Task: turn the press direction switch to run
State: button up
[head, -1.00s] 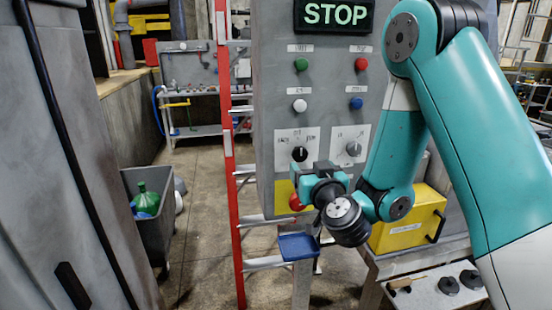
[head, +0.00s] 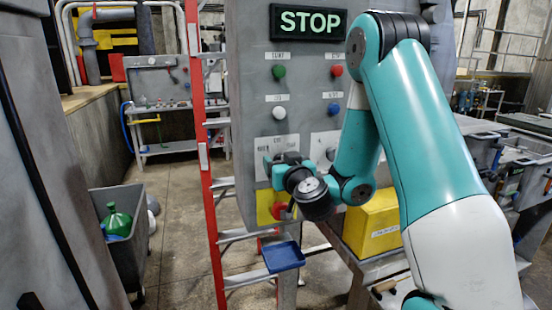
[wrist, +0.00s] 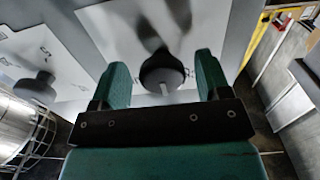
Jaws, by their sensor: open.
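The left selector switch is a dark round knob with a white pointer mark on a pale label plate (head: 277,146). In the wrist view the knob (wrist: 162,72) sits between my fingers, its mark pointing down the picture. My gripper (wrist: 160,64) is open, one finger on each side, with gaps visible; I see no contact. In the head view my gripper (head: 276,164) is in front of this plate and hides the knob. A second, grey knob (wrist: 36,88) is at the left in the wrist view. I cannot read which knob is the press direction switch.
The grey panel (head: 245,100) carries a lit STOP sign (head: 308,22), green (head: 279,72), red (head: 337,70), white and blue buttons. A red mushroom button (head: 280,211) is just below my gripper. A red ladder (head: 203,150) stands at left, a blue tray (head: 284,257) below.

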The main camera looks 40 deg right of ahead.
jog(key=shift+w+d, duration=0.1)
jog(key=shift+w, duration=0.15)
jog(key=c, duration=0.9)
jog(key=shift+a, duration=0.2)
jog(key=m, duration=0.4)
jog(key=shift+m, duration=0.4)
jog(key=m, duration=0.5)
